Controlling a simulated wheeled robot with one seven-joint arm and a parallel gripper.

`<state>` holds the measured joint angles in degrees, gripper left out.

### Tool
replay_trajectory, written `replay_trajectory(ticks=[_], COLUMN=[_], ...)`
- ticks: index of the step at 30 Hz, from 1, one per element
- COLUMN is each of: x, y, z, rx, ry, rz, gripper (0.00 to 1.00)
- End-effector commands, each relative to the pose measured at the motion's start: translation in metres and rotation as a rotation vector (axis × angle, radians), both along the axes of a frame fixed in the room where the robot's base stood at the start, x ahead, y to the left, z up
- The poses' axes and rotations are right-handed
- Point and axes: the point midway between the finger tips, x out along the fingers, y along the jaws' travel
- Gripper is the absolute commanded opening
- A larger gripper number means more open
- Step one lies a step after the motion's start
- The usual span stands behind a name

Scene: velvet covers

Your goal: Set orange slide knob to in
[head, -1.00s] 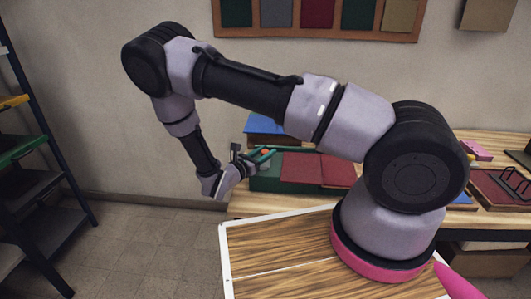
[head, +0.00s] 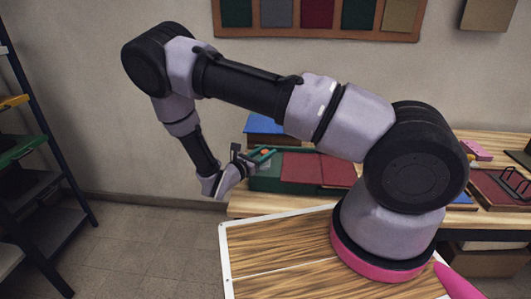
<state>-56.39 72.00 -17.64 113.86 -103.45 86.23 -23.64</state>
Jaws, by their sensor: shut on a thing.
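The orange slide knob (head: 265,152) shows as a small orange spot at the left end of the green box (head: 264,184), on the wooden table. My gripper (head: 262,157) reaches it from the left, with its green fingers around the knob, shut on it. The fingers and my wrist hide most of the knob and any slot or track it runs in, so its exact position along its travel cannot be told. Dark red panels (head: 318,170) lie on top of the box, to the right of the knob.
Blue covers (head: 264,126) lie behind the green box. A dark red board with a black rack (head: 505,186) and a pink block (head: 477,149) are at the right of the table. A shelf rack (head: 40,180) stands at far left. The floor between is clear.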

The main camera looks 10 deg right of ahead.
Motion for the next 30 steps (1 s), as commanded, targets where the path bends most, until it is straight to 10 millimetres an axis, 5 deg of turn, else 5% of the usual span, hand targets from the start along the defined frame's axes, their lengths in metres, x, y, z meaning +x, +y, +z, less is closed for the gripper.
replay_trajectory(ticks=[5, 13, 22, 23, 24, 25, 30], x=[0.000, -0.012, -0.013, -0.013, -0.013, -0.013, -0.013], y=[-0.002, -0.038, -0.040, -0.040, -0.040, -0.040, -0.040], z=[0.000, 0.000, 0.000, 0.000, 0.000, 0.000, 0.000], rx=[0.000, -0.003, -0.001, -0.001, -0.001, -0.001, -0.001], ry=[0.000, 0.002, 0.001, 0.001, 0.001, 0.001, 0.001], rz=[0.001, 0.000, 0.000, 0.000, 0.000, 0.000, 0.000], gripper=[0.00, 0.00, 0.00, 0.49, 0.64, 0.72, 0.72])
